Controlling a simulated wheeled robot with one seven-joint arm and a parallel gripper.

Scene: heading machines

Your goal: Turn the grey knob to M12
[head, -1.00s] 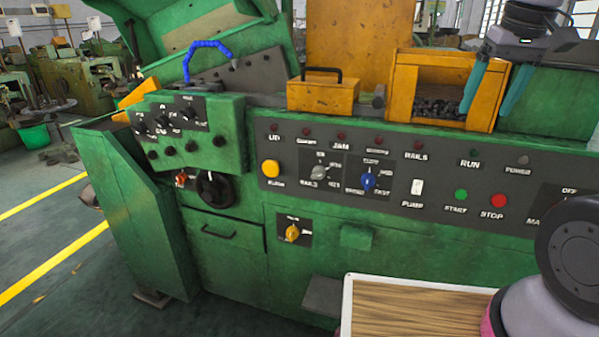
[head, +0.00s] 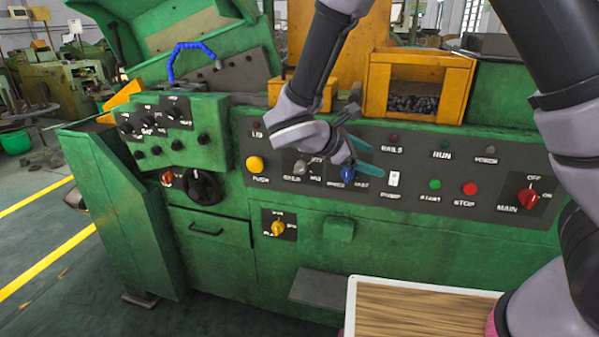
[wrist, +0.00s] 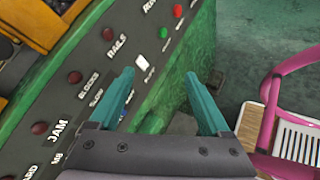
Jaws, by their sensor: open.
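The grey knob (head: 300,167) is on the dark control panel of the green machine, in the head view, left of the blue knob (head: 347,174). Its small labels are too blurred to read its setting surely. My gripper (head: 362,156) is in front of the panel, right of the grey knob and near the blue knob. In the wrist view its teal fingers (wrist: 160,76) are spread, with nothing held between them. A bit of blue shows beside one finger there. The grey knob is not visible in the wrist view.
A yellow push button (head: 255,164) is left of the grey knob. A white pump switch (head: 394,179), green start button (head: 435,184) and red stop button (head: 470,188) are to the right. An orange bin (head: 470,85) stands on the machine top. A wood-topped table (head: 420,310) is in front.

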